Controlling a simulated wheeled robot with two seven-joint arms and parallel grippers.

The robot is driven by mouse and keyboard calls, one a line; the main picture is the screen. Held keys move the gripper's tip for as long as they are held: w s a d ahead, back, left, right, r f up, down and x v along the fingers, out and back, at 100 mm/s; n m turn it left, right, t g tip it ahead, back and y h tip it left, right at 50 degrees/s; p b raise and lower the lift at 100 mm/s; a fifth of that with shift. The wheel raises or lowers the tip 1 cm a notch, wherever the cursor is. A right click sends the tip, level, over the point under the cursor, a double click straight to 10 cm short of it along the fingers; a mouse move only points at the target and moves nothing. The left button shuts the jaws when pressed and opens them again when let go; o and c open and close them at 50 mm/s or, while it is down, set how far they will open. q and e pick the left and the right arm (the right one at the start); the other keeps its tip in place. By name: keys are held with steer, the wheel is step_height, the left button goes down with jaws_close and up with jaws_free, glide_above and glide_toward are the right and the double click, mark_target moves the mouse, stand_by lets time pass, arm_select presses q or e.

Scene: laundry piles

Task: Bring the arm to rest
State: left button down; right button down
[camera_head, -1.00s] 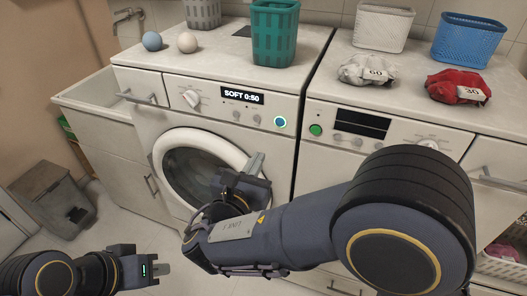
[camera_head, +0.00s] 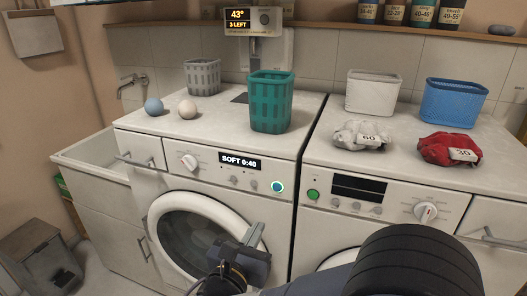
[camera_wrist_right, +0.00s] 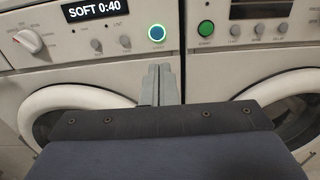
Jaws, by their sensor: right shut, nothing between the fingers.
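My right gripper (camera_head: 254,236) is in front of the left washing machine (camera_head: 268,207), near the right side of its round door. Its fingers are together with nothing between them. My right arm comes in from the lower right of the head view and covers part of the right machine's door. My left gripper is out of the head view.
The left machine's display (camera_head: 240,162) reads SOFT 0:40. On top stand a green basket (camera_head: 270,103), a grey basket (camera_head: 203,76), a white basket (camera_head: 372,93) and a blue basket (camera_head: 452,104). A white bundle (camera_head: 360,135) and a red bundle (camera_head: 447,149) lie at right.

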steer(key=s+d+f+m+g, duration=0.2)
steer(key=d+m+g, duration=0.25)
steer(key=d, duration=0.35)
steer(key=s+d+f+m+g, duration=0.25)
steer(key=d+m, duration=0.25)
steer(key=d, duration=0.3)
steer(key=s+d+f+m+g, duration=0.1)
steer(key=s+d+m+g, duration=0.1)
steer(key=d+m+g, duration=0.45)
steer(key=s+d+m+t+y+p, duration=0.1)
steer(key=s+m+t+y, duration=0.1)
steer(key=s+m+y, duration=0.7)
steer(key=s+m, duration=0.5)
steer(key=m, duration=0.4)
steer(key=shift+s+d+y, duration=0.15)
steer(key=shift+y, duration=0.15)
